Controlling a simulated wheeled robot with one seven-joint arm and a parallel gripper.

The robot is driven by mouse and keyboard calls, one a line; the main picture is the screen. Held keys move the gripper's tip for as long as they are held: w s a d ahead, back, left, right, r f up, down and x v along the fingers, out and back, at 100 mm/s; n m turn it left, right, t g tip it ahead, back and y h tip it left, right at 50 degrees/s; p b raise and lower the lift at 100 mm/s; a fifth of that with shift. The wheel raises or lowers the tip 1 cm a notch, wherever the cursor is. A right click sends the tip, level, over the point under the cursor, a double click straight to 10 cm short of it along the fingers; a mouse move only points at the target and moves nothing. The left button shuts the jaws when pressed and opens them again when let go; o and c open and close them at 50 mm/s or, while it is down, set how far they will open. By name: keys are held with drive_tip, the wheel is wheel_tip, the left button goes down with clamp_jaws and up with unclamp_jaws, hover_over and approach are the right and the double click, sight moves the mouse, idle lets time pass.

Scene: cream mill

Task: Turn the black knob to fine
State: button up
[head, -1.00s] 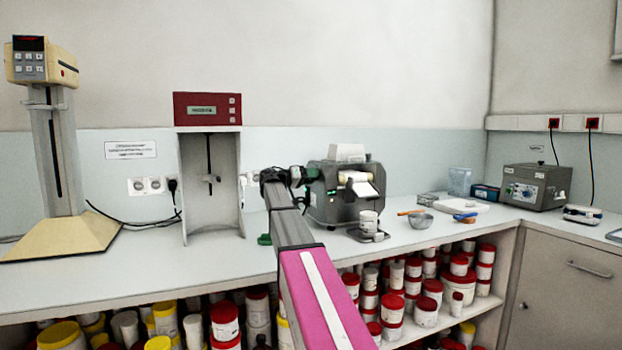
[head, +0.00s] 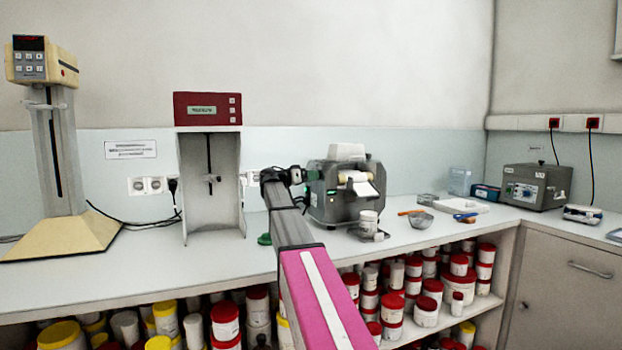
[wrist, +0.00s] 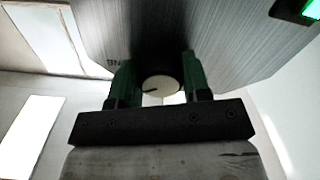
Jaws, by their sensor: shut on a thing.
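The grey mill (head: 345,205) stands on the bench in the head view, with a white roll at its front. My gripper (head: 312,175) is at its left side. In the wrist view, the green fingers of my gripper (wrist: 158,76) are shut on the knob (wrist: 162,83), one on each side. The knob shows a pale round face with a short dark mark pointing left. A few dark letters show on the grey panel beside the left finger, partly hidden, so I cannot read the setting. The knob is hidden in the head view.
A white tub (head: 368,222) stands in front of the mill, and a metal bowl (head: 419,220) lies to its right. A red-topped stand (head: 208,110) is left of my arm. A green light (wrist: 311,10) shows on the panel. The bench's left front is clear.

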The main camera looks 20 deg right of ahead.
drive_tip(key=shift+f, duration=0.1)
drive_tip(key=o, duration=0.9)
drive_tip(key=shift+a, duration=0.1)
drive_tip(key=a, duration=1)
drive_tip(key=shift+s+a, duration=0.2)
drive_tip(key=shift+a, duration=0.1)
